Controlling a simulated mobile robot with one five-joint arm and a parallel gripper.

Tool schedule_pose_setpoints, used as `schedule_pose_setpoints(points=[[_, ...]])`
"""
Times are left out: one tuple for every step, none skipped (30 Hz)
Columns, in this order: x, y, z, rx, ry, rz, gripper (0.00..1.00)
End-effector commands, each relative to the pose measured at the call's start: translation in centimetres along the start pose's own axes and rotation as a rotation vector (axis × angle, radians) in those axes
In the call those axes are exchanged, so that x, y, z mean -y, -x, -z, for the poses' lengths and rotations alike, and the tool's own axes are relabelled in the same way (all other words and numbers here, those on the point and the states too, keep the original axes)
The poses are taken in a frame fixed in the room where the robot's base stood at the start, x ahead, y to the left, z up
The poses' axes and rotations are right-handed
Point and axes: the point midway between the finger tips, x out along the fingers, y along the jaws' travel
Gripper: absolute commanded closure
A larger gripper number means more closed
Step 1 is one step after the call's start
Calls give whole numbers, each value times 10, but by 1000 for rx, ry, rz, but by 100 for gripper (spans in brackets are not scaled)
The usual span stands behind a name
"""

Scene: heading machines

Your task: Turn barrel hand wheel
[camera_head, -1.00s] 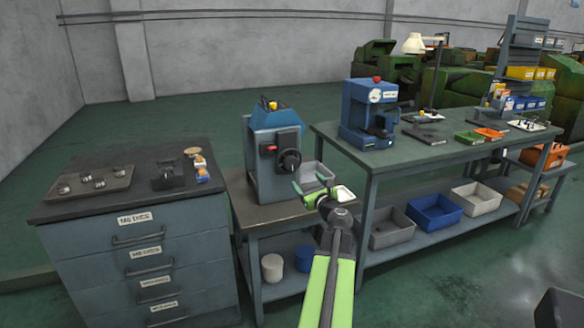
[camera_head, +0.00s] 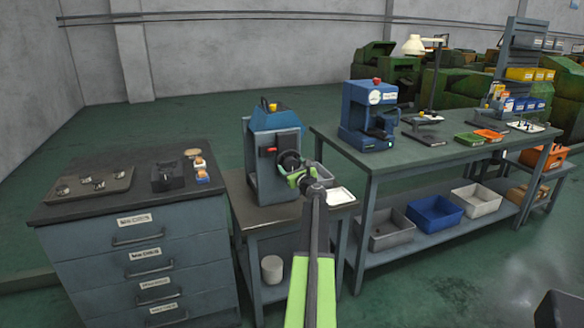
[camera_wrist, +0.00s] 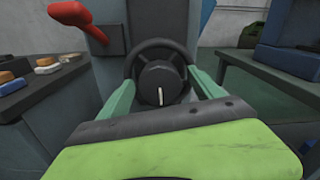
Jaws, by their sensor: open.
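The barrel hand wheel is a black ring with a dark central knob bearing a white mark. It sits on the front of a grey and blue machine (camera_head: 275,150), and shows in the wrist view as the hand wheel (camera_wrist: 163,82). My gripper (camera_head: 300,172) is right in front of the wheel and hides part of it in the head view. In the wrist view the two green fingers of my gripper (camera_wrist: 163,98) stand open, one on each side of the knob. Whether the fingers touch the wheel, I cannot tell.
A red-handled lever (camera_wrist: 80,18) is left of the wheel on the same machine. A drawer cabinet (camera_head: 130,240) stands to the left. A long workbench (camera_head: 400,160) with a blue press (camera_head: 368,120) stands to the right. A white tray (camera_head: 340,196) lies beside the machine.

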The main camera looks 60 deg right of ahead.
Motion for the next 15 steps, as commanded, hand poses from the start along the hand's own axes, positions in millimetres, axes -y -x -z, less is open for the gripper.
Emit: schedule_pose_setpoints(points=[[0,0,0,0,0,0,25],[0,0,0,0,0,0,25],[0,0,0,0,0,0,30],[0,0,0,0,0,0,34],[0,0,0,0,0,0,38],[0,0,0,0,0,0,43],[0,0,0,0,0,0,47],[0,0,0,0,0,0,51],[0,0,0,0,0,0,56],[0,0,0,0,0,0,60],[0,0,0,0,0,0,64],[0,0,0,0,0,0,69],[0,0,0,0,0,0,73],[0,0,0,0,0,0,77],[0,0,0,0,0,0,82]])
